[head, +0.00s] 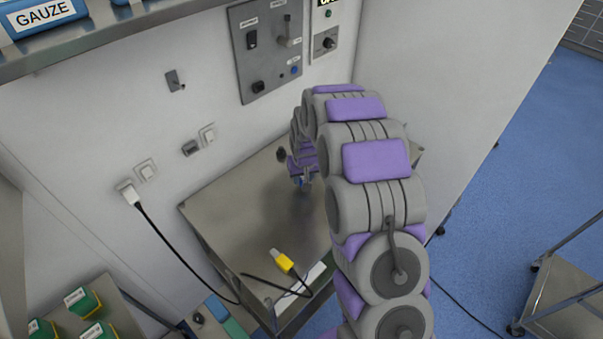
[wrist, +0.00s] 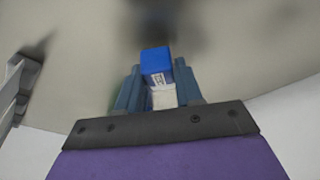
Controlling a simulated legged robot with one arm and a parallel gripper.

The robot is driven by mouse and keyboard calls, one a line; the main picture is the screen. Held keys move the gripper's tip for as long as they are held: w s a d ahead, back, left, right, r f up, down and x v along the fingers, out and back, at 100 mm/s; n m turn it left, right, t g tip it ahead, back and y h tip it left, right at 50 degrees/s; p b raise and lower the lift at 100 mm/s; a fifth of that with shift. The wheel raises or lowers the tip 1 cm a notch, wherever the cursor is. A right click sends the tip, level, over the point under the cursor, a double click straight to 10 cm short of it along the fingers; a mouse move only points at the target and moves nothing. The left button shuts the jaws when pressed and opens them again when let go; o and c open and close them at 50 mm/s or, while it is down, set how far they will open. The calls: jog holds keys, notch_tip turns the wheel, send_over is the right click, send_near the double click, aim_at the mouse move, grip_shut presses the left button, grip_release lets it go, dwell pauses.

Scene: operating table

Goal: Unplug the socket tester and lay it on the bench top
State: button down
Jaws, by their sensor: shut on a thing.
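My gripper (head: 303,181) hangs low over the grey metal bench top (head: 245,210), near its back right part in the head view. In the wrist view, my gripper (wrist: 158,82) is shut on the socket tester (wrist: 156,62), a small block with a blue end and a white part between the two fingers. A pale surface with a dark blurred shadow lies beyond the tester. In the head view only a small blue bit shows at the fingertips, and my arm hides part of the bench. I cannot tell whether the tester touches the bench.
Wall sockets (head: 208,134) sit left above the bench. A white plug (head: 129,192) with a black cable is in the wall at left. A yellow connector (head: 285,262) lies at the bench's front. A control panel (head: 270,50) is above. The bench's left middle is clear.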

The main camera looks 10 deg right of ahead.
jog(key=shift+d+f, duration=0.4)
jog(key=shift+d, duration=0.1)
jog(key=c, duration=0.8)
grip_release()
jog(key=shift+a, duration=0.45)
jog(key=shift+o, duration=0.7)
jog(key=shift+d, duration=0.2)
jog(key=shift+d, duration=0.1)
jog(key=p+v, duration=0.3)
jog(key=v, duration=1.4)
jog(key=shift+s+r, duration=0.1)
jog(key=shift+r, duration=0.05)
